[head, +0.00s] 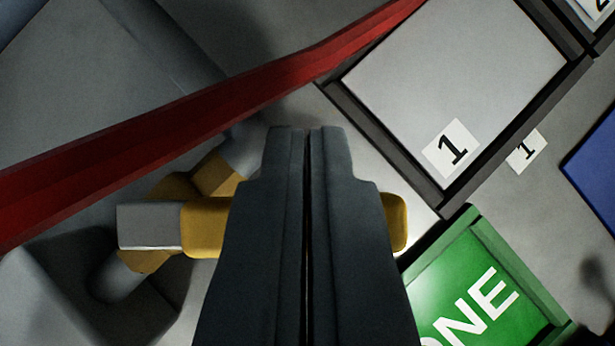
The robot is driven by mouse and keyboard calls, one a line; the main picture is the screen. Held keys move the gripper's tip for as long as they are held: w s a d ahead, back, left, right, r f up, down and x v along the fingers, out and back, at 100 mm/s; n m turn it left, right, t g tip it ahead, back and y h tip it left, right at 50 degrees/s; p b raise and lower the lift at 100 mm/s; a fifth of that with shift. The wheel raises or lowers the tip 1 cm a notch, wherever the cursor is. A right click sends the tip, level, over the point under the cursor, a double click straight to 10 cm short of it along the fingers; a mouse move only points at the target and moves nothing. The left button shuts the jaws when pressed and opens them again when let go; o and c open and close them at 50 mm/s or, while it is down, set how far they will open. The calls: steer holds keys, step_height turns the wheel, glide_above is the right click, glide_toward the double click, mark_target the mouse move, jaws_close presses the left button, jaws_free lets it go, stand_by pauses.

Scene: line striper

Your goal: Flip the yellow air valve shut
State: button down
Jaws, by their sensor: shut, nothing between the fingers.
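The yellow air valve (207,228) is in the lower left middle of the head view. It has a yellow handle lying crosswise, a light grey block at its left end, and a brass-coloured body with a pipe behind. The handle's right end (396,222) shows on the right side of my gripper (308,130). My gripper is shut and empty, its fingers pointing up the picture. It covers the middle of the handle. I cannot tell whether it touches the handle.
A red bar (200,110) runs diagonally above the valve, from lower left to upper right. A grey panel marked 1 (450,70) in a dark frame lies at upper right. A green tray (465,290) with white letters ending in "NE" is at lower right. A blue piece (595,175) is at the right edge.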

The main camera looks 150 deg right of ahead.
steer(key=m+g, duration=0.1)
steer(key=s+a+m+g+h, duration=0.1)
steer(key=m, duration=0.1)
steer(key=a+m+g+h, duration=0.1)
steer(key=m, duration=0.1)
steer(key=shift+s+a, duration=0.15)
steer(key=shift+s, duration=0.25)
steer(key=shift+s+a, duration=0.25)
steer(key=shift+a, duration=0.05)
steer(key=shift+s+a, duration=0.15)
steer(key=shift+a, duration=0.7)
